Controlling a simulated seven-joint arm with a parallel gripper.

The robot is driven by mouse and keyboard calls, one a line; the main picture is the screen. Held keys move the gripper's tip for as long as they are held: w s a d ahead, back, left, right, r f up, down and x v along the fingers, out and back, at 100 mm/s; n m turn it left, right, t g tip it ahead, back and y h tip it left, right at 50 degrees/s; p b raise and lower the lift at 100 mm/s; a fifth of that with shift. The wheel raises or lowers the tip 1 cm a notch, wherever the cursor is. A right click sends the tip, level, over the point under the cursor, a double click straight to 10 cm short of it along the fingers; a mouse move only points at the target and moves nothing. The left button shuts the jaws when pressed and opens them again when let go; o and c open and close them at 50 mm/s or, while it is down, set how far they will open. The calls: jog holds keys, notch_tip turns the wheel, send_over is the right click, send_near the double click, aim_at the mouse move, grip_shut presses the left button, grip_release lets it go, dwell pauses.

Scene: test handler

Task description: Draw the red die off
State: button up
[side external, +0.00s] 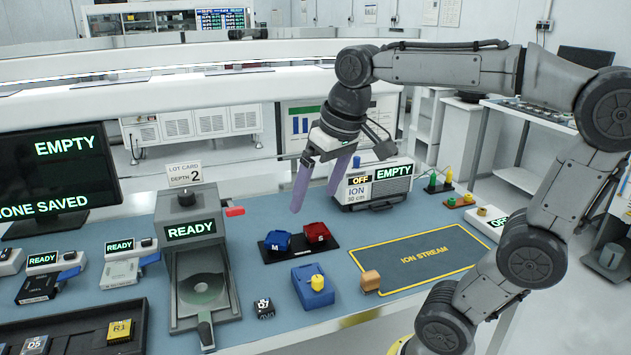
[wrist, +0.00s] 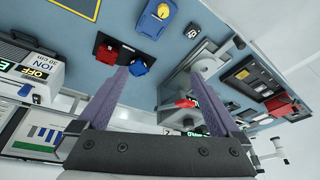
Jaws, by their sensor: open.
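A red block (side external: 317,234), the only red piece I see that could be the die, sits on the right of a black plate (side external: 329,249). A blue block marked M (side external: 278,241) sits on the same plate to its left. In the wrist view the red block (wrist: 106,54) and blue block (wrist: 138,67) show left of centre, near the tip of the left finger. My gripper (side external: 314,202) has two purple fingers, spread wide and empty, above and behind the plate. It also shows in the wrist view (wrist: 158,75). Nothing lies between the fingers.
A grey test handler (side external: 200,258) reading READY stands left, its red lever sticking out right. The ION box (side external: 375,186) is behind right. A blue block with a yellow knob (side external: 314,288), a black cube (side external: 264,308) and an orange-brown cube (side external: 370,280) stand in front. The ION STREAM mat (side external: 420,258) is clear.

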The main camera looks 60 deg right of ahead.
jog(key=w+d+f+m+g, duration=0.2)
jog(key=w+d+m, duration=0.1)
jog(key=w+d, duration=0.6)
jog(key=m+g, duration=0.2)
send_near(315, 226)
jog(key=shift+y, duration=0.3)
jog(key=f, duration=1)
jog(key=shift+s+d, duration=0.2)
jog(key=shift+c, duration=0.3)
jog(key=shift+r, duration=0.1)
jog(key=c, duration=1.5)
